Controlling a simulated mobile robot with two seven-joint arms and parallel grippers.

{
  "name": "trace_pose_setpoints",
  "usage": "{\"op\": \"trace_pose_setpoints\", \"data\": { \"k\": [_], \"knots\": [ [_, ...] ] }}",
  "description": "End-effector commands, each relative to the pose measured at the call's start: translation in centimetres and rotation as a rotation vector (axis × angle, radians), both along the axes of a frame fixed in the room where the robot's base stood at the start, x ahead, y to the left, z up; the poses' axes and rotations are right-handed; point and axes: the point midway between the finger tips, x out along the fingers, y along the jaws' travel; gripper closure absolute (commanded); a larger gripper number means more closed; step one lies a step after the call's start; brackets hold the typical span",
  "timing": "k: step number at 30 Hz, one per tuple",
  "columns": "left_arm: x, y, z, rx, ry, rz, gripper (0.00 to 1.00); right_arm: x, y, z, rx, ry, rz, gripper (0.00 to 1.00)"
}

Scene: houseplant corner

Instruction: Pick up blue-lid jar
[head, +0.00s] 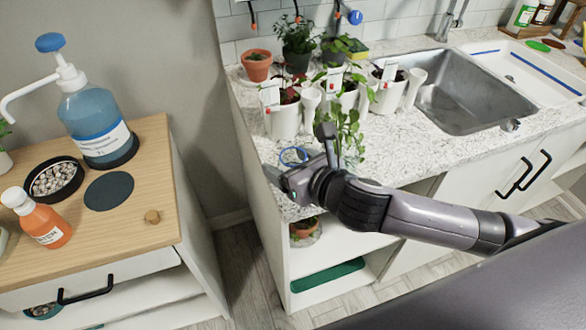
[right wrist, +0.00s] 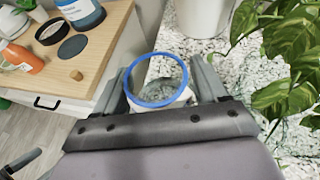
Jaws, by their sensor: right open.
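The blue-lid jar (head: 293,156) stands near the left front corner of the speckled counter, partly hidden by my right gripper. Its lid shows as a blue ring in the right wrist view (right wrist: 134,90), with a clear and whitish body below. My right gripper (head: 297,151) is open, with one finger on each side of the jar. In the right wrist view the jar lies between the fingers (right wrist: 160,78); I cannot tell whether they touch it. My left gripper is not in view.
White planters (head: 282,122) stand just behind the jar, and a leafy plant (head: 347,133) is close beside my right gripper. A sink (head: 465,95) is to the right. A wooden-topped cabinet (head: 150,180) stands left across a gap, with a blue pump bottle (head: 93,115).

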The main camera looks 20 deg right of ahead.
Motion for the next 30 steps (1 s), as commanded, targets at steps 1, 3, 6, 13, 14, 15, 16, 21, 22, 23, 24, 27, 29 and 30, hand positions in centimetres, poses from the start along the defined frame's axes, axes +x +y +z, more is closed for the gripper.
{"op": "trace_pose_setpoints", "data": {
  "k": [1,3,6,13,14,15,16,21,22,23,24,27,29,30],
  "knots": [
    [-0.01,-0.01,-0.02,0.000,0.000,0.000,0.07,0.30,0.06,-0.14,0.000,0.000,-0.001,0.28],
    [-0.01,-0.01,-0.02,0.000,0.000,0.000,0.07,0.48,0.13,-0.21,-0.001,0.001,-0.001,0.28],
    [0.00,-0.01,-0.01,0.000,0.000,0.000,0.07,0.53,0.16,-0.23,0.000,0.000,0.000,0.28],
    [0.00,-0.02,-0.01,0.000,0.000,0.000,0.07,0.50,0.14,-0.23,0.000,0.001,0.000,0.60],
    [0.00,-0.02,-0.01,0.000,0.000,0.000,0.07,0.50,0.14,-0.23,0.000,0.001,0.000,0.70],
    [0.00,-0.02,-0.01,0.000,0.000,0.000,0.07,0.50,0.14,-0.23,0.000,0.001,0.000,0.73],
    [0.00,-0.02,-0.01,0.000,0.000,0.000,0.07,0.52,0.15,-0.15,0.000,-0.001,0.000,0.73],
    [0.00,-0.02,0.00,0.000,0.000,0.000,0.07,0.51,0.15,-0.15,0.000,-0.001,0.000,0.73],
    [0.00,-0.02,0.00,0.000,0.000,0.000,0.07,0.51,0.14,-0.13,0.000,-0.001,0.000,0.73],
    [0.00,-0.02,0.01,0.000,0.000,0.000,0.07,0.52,0.14,-0.12,0.000,-0.001,0.000,0.73],
    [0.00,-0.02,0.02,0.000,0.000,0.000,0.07,0.52,0.14,-0.08,0.000,-0.001,0.000,0.73],
    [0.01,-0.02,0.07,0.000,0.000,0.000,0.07,0.53,0.13,0.12,0.001,-0.002,0.000,0.73],
    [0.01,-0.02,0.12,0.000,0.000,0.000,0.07,0.54,0.13,0.32,0.001,-0.002,0.000,0.73],
    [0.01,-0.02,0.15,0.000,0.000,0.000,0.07,0.55,0.14,0.50,0.001,-0.002,0.000,0.73]
  ]
}}
